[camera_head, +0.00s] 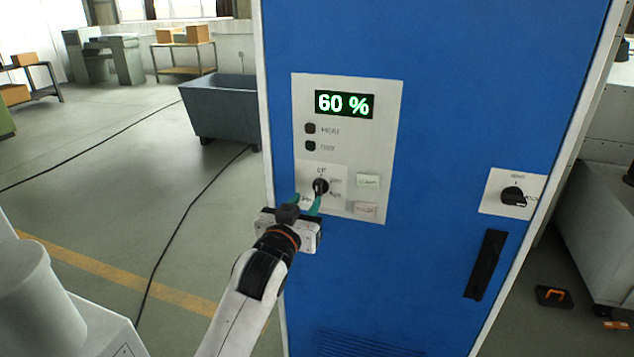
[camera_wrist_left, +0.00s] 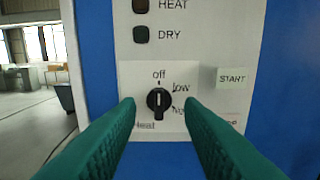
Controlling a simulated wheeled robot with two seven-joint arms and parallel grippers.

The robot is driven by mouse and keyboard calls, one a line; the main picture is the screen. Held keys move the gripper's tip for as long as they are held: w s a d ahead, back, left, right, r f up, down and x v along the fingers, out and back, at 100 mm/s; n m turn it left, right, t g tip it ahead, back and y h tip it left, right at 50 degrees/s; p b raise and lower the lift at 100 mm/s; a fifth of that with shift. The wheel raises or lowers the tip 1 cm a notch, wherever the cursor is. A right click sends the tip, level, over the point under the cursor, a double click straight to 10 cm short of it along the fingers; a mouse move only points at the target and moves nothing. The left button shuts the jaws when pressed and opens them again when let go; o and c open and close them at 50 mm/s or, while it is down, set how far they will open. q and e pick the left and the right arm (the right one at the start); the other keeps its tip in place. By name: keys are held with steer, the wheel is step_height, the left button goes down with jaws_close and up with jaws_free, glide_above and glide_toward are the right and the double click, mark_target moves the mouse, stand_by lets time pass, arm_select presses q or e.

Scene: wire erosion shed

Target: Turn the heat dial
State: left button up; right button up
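The heat dial (camera_head: 320,185) is a small black knob on the grey panel of the blue cabinet. In the left wrist view the dial (camera_wrist_left: 158,101) sits mid-picture on a white plate, with "off" above it and "low" at its upper right. Its pale mark is upright, on the side toward "off". My left gripper (camera_head: 307,200) is open in front of the dial. Its green fingers (camera_wrist_left: 159,106) stand to the left and right of the knob, with gaps showing; contact is not visible. My right gripper is not in view.
A display (camera_head: 344,104) reads 60 %. Dark HEAT (camera_head: 310,128) and DRY (camera_head: 310,146) lamps sit below it. A START button (camera_wrist_left: 232,78) is right of the dial. Another black knob (camera_head: 513,196) and a black handle (camera_head: 486,265) are farther right.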

mark_target(317, 185)
arm_select(q)
steer(key=p+x, duration=0.1)
steer(key=x, duration=0.7)
steer(key=shift+w+f, duration=0.15)
steer(key=shift+f, duration=0.05)
jaws_close()
